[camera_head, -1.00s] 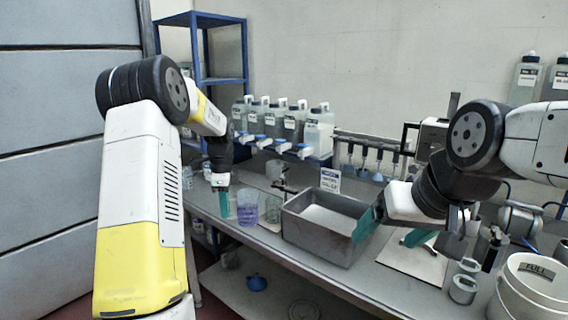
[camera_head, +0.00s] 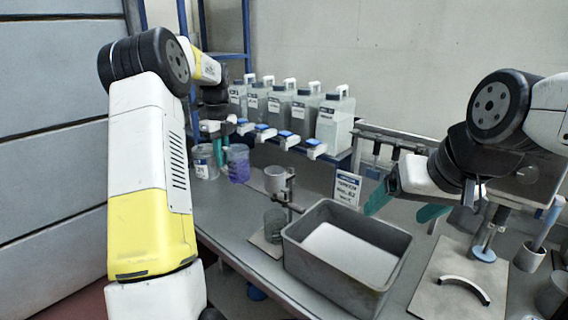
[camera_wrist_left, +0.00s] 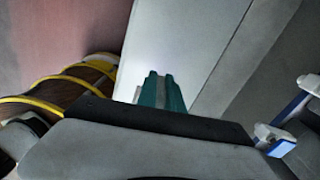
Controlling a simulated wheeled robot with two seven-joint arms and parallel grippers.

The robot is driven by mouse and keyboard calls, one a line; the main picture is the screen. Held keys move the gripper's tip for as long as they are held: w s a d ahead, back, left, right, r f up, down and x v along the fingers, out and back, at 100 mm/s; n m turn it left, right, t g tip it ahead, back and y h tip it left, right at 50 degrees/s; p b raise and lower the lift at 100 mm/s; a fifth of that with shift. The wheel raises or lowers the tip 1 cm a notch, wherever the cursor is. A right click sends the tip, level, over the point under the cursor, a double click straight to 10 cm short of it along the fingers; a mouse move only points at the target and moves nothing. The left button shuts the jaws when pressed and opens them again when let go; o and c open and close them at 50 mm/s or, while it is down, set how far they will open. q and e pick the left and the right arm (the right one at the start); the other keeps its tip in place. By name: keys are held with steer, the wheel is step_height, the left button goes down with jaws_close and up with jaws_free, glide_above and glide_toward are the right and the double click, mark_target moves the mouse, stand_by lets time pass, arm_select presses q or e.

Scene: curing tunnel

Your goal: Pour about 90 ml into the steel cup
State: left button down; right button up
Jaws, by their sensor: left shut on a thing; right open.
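A clear beaker of purple liquid (camera_head: 238,165) hangs from my left gripper (camera_head: 232,132), which is shut on it near its top. The teal fingers also show in the left wrist view (camera_wrist_left: 160,92), where I cannot make out the beaker. A grey metallic cup (camera_head: 275,179), likely the steel cup, stands on the bench to the right of the held beaker, apart from it and behind a clamp stand. My right gripper (camera_head: 406,206) is open and empty above the bench, right of the grey tub.
A clear glass beaker (camera_head: 273,226) stands at the clamp stand (camera_head: 290,195). The deep grey tub (camera_head: 345,285) fills the middle front. Several jugs with blue taps (camera_head: 290,112) line the back. Another clear beaker (camera_head: 205,163) stands at left. A small sign (camera_head: 346,188) stands behind the tub.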

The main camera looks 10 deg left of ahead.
mark_target(228, 148)
arm_select(q)
steer(key=shift+w, duration=0.1)
steer(key=shift+d+r, duration=0.1)
steer(key=shift+r, duration=0.05)
steer(key=shift+s+d+r+t+y, duration=0.35)
steer(key=shift+d+r+t+y, duration=0.25)
steer(key=shift+r+y, duration=0.35)
steer(key=shift+s+d+r+t+y, duration=0.4)
steer(key=shift+d+r+y, duration=0.3)
steer(key=shift+y, duration=0.35)
steer(key=shift+s+d+r+t+y, duration=0.3)
steer(key=shift+d+r+y, duration=0.35)
steer(key=shift+r, duration=0.15)
steer(key=shift+s+d+r+t+y, duration=0.3)
steer(key=shift+d+r+y, duration=0.35)
steer(key=shift+r, duration=0.15)
steer(key=shift+s+d+r+t+y+p, duration=0.15)
steer(key=shift+d+r+t+y, duration=0.1)
steer(key=shift+r+y, duration=0.25)
steer(key=shift+s+d+r+t+y+p, duration=0.15)
steer(key=shift+d+r+t+y, duration=0.1)
steer(key=shift+r+y, duration=0.2)
steer(key=shift+s+d+r+t+y, duration=0.1)
steer(key=shift+d+r+t+y, duration=0.2)
steer(key=shift+r+y, duration=0.35)
steer(key=shift+s+d+r+t+y+p, duration=0.25)
steer(key=shift+d+r+t+y+p, duration=0.2)
steer(key=shift+r+y+p, duration=0.35)
steer(key=shift+s+d+r, duration=0.1)
steer(key=shift+d, duration=0.15)
